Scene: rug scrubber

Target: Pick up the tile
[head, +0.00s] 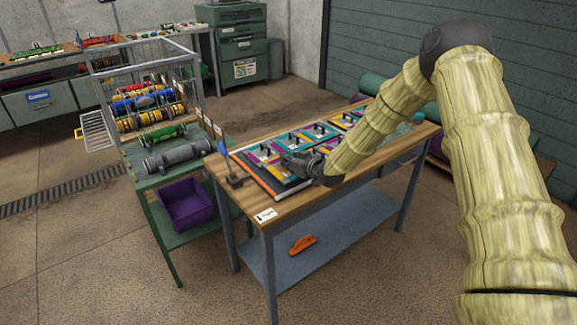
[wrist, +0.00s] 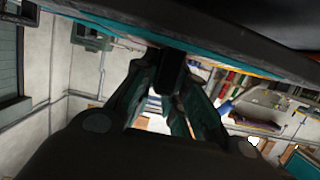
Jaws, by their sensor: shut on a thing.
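Several square coloured tiles with black handles, in purple, teal, yellow and white, lie in a board (head: 262,180) on the wooden table in the head view. My gripper (head: 291,160) is low over the near end of this board. In the wrist view my gripper (wrist: 172,84) is shut on a black handle, and a dark tile with a teal edge (wrist: 115,25) spans the top of the picture. My gripper hides much of the held tile in the head view, so I cannot tell whether it is clear of the board.
A green cart (head: 150,180) with a wire rack of coloured rollers stands left of the wooden table (head: 335,185). A blue-handled tool (head: 228,160) stands at the table's left edge. An orange tool (head: 302,243) lies on the lower shelf. Rolled rugs lie behind the table.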

